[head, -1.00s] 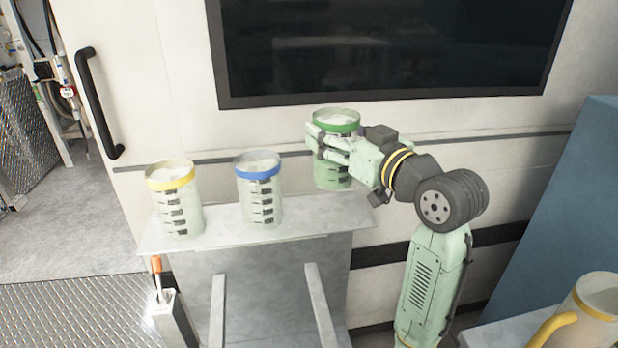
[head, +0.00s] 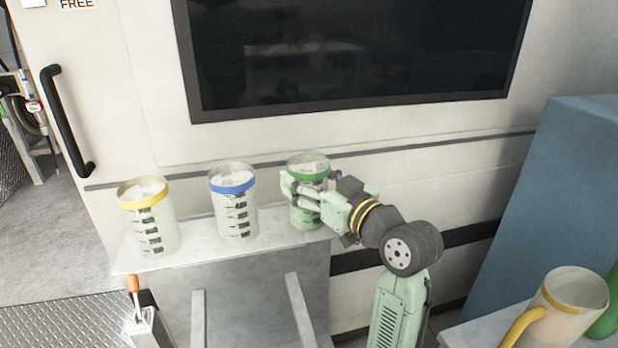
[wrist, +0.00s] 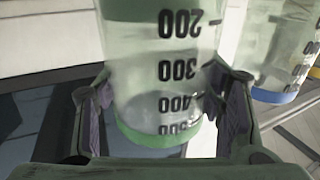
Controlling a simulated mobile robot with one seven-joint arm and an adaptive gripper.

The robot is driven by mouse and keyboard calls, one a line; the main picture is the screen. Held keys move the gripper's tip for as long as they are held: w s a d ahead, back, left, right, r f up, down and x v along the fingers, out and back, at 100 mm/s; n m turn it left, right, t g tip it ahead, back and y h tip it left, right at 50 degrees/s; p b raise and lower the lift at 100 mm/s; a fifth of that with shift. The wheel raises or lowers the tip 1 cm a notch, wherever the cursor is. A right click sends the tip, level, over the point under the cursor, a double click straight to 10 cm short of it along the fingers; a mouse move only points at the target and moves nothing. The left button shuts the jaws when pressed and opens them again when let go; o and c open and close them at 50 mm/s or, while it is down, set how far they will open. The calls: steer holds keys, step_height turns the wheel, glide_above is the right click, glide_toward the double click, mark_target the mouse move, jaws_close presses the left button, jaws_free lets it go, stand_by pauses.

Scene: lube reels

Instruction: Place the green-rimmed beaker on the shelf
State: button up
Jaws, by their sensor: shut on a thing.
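The green-rimmed beaker (head: 307,180) is upright at the right end of the grey shelf (head: 190,252). Its base looks at or very near the shelf surface; I cannot tell whether it touches. My gripper (head: 300,194) is shut on the beaker from the right, below the green rim. In the wrist view, the beaker (wrist: 170,70) shows its black scale marks and green band between my two fingers (wrist: 160,112). My gripper hides part of the beaker's side in the head view.
A blue-rimmed beaker (head: 234,205) and a yellow-rimmed beaker (head: 148,218) stand on the shelf to the left. A pitcher with a yellow handle (head: 562,312) stands at the lower right near a blue cabinet (head: 560,200). A wall with a dark panel (head: 350,50) is behind the shelf.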

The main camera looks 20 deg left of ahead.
steer(key=o, duration=1.5)
steer(key=shift+r, duration=0.1)
steer(key=b+v, duration=0.2)
steer(key=v, duration=1)
steer(key=shift+b, duration=0.4)
